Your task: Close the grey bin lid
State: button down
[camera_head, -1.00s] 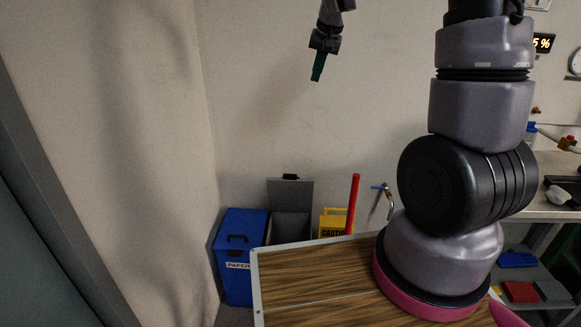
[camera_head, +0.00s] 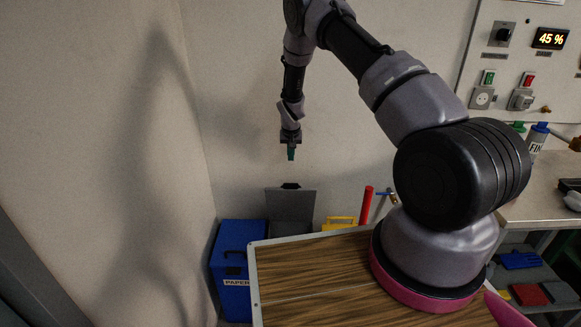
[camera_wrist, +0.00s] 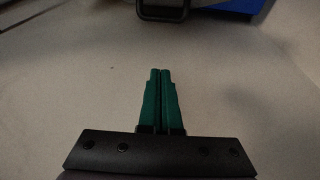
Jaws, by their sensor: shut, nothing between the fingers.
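The grey bin's lid (camera_head: 291,210) stands open and upright against the wall in the head view, with a dark handle (camera_head: 291,186) on its top edge. The bin's body is mostly hidden behind the wooden tabletop. My gripper (camera_head: 291,159) hangs fingers-down above the lid, apart from it. In the wrist view my gripper's green fingers (camera_wrist: 158,72) are pressed together with nothing between them. A dark handle-like loop (camera_wrist: 163,10) shows at the top edge of that view, beyond the fingertips.
A blue paper bin (camera_head: 237,262) stands left of the grey bin, close to the wall. A yellow caution sign (camera_head: 338,224) and a red post (camera_head: 366,205) stand to the right. The wooden tabletop (camera_head: 310,270) lies in front. The air around my gripper is clear.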

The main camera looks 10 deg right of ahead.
jog(key=x, duration=0.8)
jog(key=shift+f, duration=0.35)
jog(key=s, duration=0.1)
jog(key=s+f, duration=0.2)
jog(key=shift+s+a+f, duration=0.1)
jog(key=shift+a+f, duration=0.1)
jog(key=shift+a, duration=0.1)
